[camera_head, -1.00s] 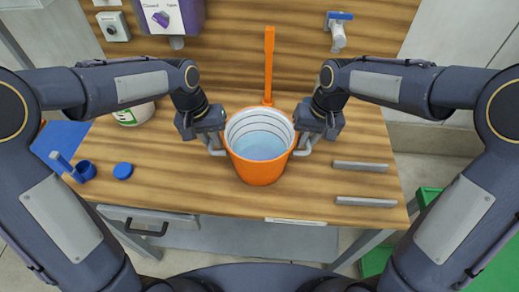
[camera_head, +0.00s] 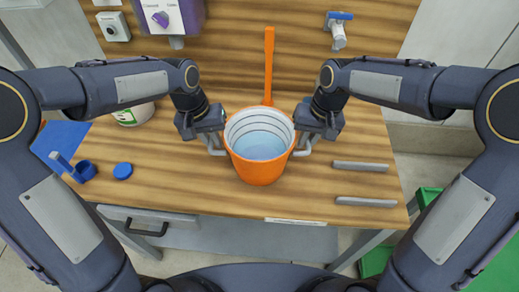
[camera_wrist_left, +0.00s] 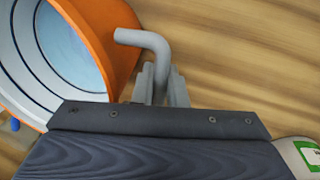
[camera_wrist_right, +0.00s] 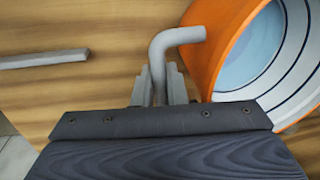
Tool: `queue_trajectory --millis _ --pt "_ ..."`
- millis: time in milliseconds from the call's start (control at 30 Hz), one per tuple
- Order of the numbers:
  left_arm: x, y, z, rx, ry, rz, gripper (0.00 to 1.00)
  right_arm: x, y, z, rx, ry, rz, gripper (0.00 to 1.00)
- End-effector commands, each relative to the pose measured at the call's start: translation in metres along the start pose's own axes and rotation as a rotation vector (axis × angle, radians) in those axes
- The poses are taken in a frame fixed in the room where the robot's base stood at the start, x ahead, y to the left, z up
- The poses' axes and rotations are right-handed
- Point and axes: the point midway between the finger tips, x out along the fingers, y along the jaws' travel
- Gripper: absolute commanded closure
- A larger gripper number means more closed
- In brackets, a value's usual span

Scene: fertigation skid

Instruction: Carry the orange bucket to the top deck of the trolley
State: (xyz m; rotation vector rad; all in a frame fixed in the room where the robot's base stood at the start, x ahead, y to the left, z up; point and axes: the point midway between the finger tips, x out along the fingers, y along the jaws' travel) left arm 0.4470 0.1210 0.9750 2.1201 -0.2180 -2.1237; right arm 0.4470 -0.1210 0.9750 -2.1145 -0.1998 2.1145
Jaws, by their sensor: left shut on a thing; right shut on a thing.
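The orange bucket (camera_head: 258,170) stands upright on the wooden bench in the head view, with pale liquid inside and dark rings on its white inner wall. My left gripper (camera_head: 217,146) is at its left side, shut on the bucket's left grey handle (camera_wrist_left: 146,42). My right gripper (camera_head: 305,146) is at its right side, shut on the right grey handle (camera_wrist_right: 176,40). The bucket also shows in the left wrist view (camera_wrist_left: 118,40) and the right wrist view (camera_wrist_right: 215,35). The trolley cannot be made out for certain.
The wooden bench (camera_head: 200,190) carries two grey bars (camera_head: 361,166) at right, a blue cap (camera_head: 123,170) and a white tub (camera_head: 135,114) at left. An orange upright tool (camera_head: 269,65) is behind the bucket. A green object (camera_head: 377,260) is at lower right.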

Motion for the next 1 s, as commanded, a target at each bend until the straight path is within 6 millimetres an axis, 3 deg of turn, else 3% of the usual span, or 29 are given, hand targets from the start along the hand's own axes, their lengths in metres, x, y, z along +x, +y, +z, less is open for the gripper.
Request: queue_trajectory --millis 667,1000 --pt "-0.004 0.0 -0.001 0.0 0.004 0.0 1.0 -0.004 0.0 -0.001 0.0 0.004 -0.001 1.0" --pt "-0.029 0.005 -0.001 0.0 0.003 0.0 1.0 -0.029 -0.005 -0.001 0.0 0.003 0.0 1.0"
